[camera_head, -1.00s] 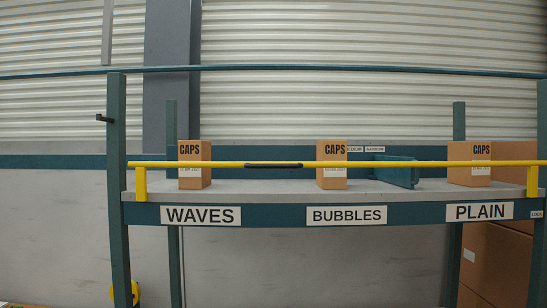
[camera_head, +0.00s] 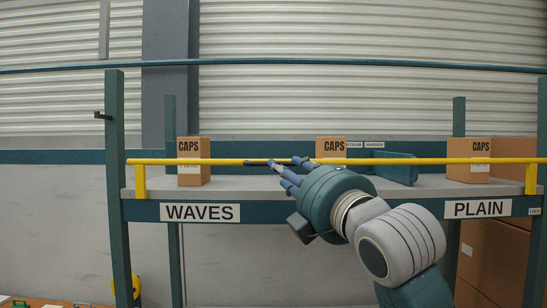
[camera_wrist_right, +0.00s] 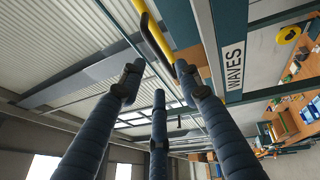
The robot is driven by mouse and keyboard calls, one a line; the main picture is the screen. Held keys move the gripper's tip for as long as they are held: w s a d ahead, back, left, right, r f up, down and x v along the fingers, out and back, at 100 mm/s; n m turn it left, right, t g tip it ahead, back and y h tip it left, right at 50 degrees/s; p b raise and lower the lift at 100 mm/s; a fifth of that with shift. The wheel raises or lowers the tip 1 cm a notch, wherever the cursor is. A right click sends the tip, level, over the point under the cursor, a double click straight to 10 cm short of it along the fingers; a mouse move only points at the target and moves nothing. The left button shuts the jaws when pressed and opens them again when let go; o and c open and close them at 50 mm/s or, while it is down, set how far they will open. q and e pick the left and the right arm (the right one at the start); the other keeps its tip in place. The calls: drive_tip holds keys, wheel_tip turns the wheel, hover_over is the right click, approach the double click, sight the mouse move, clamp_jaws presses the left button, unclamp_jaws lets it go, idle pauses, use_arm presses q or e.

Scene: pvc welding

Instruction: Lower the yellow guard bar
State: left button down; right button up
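The yellow guard bar (camera_head: 400,161) runs level across the front of the shelf, above its edge, on a yellow post at each end. A black handle (camera_head: 256,163) sits on the bar left of centre, partly hidden by my fingers. My right gripper (camera_head: 288,168) is at the bar, just right of the handle's visible part. In the right wrist view its fingers are spread open, with the yellow bar and the black handle (camera_wrist_right: 156,38) beyond the tips. I cannot tell whether a finger touches the bar. My left gripper is not in view.
Boxes marked CAPS (camera_head: 193,161) stand on the shelf (camera_head: 245,184) behind the bar. WAVES (camera_head: 200,212) and PLAIN (camera_head: 477,208) labels are on its front; my arm covers the middle label. Teal uprights (camera_head: 118,200) flank it. Brown cartons (camera_head: 495,258) stand at the right.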

drive_tip(key=shift+p+x, duration=1.85)
drive_tip(key=shift+x, duration=2.2)
drive_tip(key=shift+c, duration=0.3)
clamp_jaws()
